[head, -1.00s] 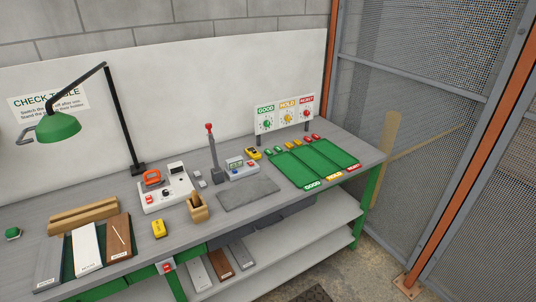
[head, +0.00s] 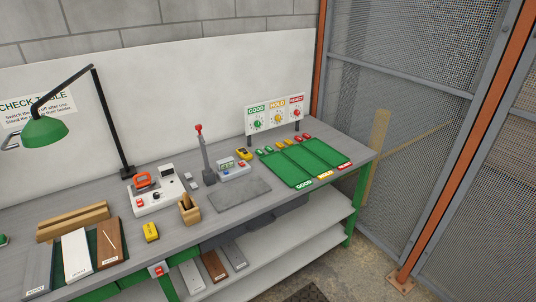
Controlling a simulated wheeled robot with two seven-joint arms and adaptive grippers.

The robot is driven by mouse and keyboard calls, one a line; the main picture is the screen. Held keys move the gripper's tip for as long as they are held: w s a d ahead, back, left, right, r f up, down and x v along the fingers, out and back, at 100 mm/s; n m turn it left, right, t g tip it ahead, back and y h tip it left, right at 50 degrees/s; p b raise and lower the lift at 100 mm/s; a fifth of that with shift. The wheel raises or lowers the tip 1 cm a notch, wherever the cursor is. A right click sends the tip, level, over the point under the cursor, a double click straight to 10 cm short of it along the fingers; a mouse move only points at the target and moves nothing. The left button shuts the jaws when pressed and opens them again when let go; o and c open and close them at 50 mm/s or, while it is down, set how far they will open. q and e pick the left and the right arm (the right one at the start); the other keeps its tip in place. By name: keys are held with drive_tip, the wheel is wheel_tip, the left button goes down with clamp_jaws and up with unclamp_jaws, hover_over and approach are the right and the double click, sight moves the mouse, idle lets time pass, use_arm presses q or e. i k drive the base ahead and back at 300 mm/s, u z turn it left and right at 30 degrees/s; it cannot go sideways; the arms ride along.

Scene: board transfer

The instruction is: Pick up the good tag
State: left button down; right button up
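Small green tags (head: 261,152) lie in a row with yellow and red ones behind the green sorting tray (head: 303,161) at the right end of the table. The tags are too small for me to read any wording. The tray's front-left section carries a green GOOD label (head: 304,184). Behind it stands a white board (head: 275,115) with GOOD, HOLD and REJECT headings and coloured dials. Neither of my grippers is in view.
A grey mat (head: 240,194), a small meter (head: 233,169) and an upright red-tipped lever (head: 203,155) are left of the tray. A green lamp (head: 45,132), a white device (head: 157,192) and sample boards (head: 76,256) are further left. A mesh fence (head: 420,100) stands at right.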

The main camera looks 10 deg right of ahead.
sight(259, 152)
drive_tip(key=z, duration=1.35)
drive_tip(key=i, duration=3)
drive_tip(key=u, duration=1.9)
